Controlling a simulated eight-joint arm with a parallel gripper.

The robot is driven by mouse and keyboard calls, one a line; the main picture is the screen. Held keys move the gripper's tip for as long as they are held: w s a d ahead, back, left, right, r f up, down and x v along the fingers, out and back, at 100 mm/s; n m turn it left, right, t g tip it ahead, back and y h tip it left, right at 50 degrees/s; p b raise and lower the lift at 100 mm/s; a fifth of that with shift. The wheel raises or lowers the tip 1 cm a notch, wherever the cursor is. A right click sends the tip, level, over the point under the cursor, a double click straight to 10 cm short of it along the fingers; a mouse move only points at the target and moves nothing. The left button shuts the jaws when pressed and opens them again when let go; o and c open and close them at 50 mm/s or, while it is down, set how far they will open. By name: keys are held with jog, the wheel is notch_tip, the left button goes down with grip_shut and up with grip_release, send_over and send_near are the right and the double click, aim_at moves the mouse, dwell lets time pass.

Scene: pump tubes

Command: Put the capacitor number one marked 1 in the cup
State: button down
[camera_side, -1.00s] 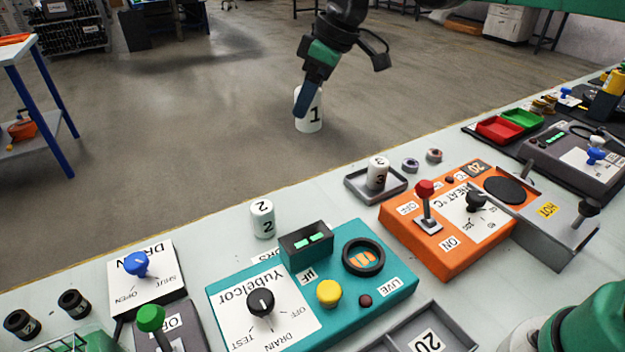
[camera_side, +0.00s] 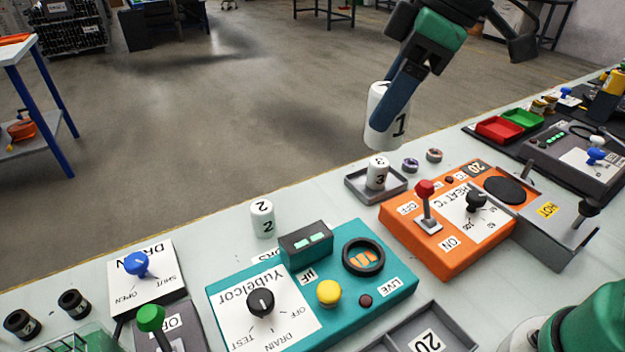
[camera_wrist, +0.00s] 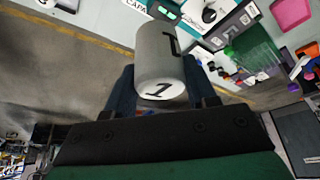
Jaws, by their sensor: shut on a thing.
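My gripper (camera_side: 398,100) is shut on the white capacitor marked 1 (camera_side: 379,132) and holds it in the air, above and behind the small grey tray in the side view. In the wrist view the capacitor (camera_wrist: 160,60) sits between the two blue fingers, its end marked 1 facing the camera. Capacitor 2 (camera_side: 262,220) stands upright on the bench. Capacitor 3 (camera_side: 377,173) stands in the grey tray (camera_side: 398,188). A black ring-shaped cup (camera_side: 347,262) is on the teal Yubelcor unit; I cannot tell whether it is the task's cup.
The teal unit (camera_side: 397,297) has a black dial and a yellow button. An orange heater box (camera_side: 450,260) with a red-topped lever (camera_side: 424,188) stands to its right. Red (camera_side: 499,130) and green (camera_side: 522,119) trays lie farther right. Two small rings lie by the grey tray.

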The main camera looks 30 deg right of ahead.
notch_tip(320, 180, down, 20)
jog(key=shift+r, duration=0.15)
dwell(0.5)
jog(key=shift+c, duration=1.4)
grip_release()
jog(key=v, duration=1.2)
jog(key=w+d+f+m+t+h, duration=0.3)
jog(key=d+m, duration=0.3)
jog(key=m, duration=0.3)
jog(key=shift+d+f+t, duration=0.3)
jog(key=shift+d+t, duration=0.1)
jog(key=shift+t, duration=0.1)
